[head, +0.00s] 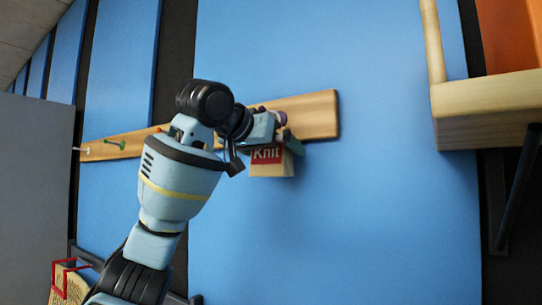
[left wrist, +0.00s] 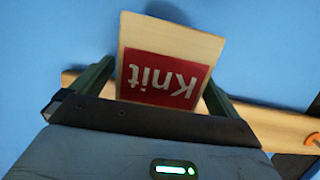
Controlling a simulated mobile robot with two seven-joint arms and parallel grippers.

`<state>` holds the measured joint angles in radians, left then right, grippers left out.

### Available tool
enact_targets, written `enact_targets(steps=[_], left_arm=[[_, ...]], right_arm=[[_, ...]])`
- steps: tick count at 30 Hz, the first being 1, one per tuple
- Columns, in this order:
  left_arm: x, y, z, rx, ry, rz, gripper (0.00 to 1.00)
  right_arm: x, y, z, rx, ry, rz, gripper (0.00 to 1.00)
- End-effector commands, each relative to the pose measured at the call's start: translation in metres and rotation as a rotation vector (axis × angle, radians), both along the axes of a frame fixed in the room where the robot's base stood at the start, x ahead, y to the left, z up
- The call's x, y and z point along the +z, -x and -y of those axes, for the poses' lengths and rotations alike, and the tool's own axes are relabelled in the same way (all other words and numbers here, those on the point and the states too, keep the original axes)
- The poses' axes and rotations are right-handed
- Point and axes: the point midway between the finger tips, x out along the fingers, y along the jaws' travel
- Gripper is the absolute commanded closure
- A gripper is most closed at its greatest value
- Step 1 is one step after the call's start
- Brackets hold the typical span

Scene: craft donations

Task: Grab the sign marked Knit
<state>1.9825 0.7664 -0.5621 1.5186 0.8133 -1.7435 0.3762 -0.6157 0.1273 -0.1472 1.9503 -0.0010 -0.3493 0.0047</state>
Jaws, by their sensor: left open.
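The Knit sign (head: 268,163) is a light wooden piece with a red label and white lettering. In the head view it hangs at the lower edge of a wooden rail on the blue wall. My left gripper (head: 284,140) is at the sign, partly covering its top. In the left wrist view the sign (left wrist: 169,38) appears upside down, between the two green fingers of my left gripper (left wrist: 152,85). The fingers are open, one on each side of it. I cannot tell whether either finger touches it. My right gripper is not in view.
A wooden shelf or box (head: 485,105) juts out at right. A tan sign with a red frame (head: 68,284) is at lower left.

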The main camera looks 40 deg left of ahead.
Motion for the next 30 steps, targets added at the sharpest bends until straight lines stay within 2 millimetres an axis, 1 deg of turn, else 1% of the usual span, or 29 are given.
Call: enact_targets(steps=[1, 9, 12, 20, 23, 27, 30], left_arm=[[0.000, 0.000, 0.000, 0.000, 0.000, 0.000, 0.03], [0.000, 0.000, 0.000, 0.000, 0.000, 0.000, 0.38], [0.000, 0.000, 0.000, 0.000, 0.000, 0.001, 0.48], [0.001, 0.001, 0.000, -0.001, 0.000, 0.001, 0.48], [0.004, 0.001, 0.000, -0.001, 0.000, 0.002, 0.48], [0.014, 0.001, 0.001, -0.002, 0.001, 0.002, 0.48], [0.014, 0.016, 0.002, -0.001, -0.001, 0.004, 0.48]], right_arm=[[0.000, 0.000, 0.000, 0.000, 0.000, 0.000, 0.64], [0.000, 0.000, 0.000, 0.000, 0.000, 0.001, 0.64], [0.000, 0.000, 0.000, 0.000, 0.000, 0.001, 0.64], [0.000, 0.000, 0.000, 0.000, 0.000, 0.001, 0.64], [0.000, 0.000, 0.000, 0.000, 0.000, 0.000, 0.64], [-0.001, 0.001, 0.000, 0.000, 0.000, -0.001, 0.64], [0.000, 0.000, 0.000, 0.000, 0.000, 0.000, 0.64]])
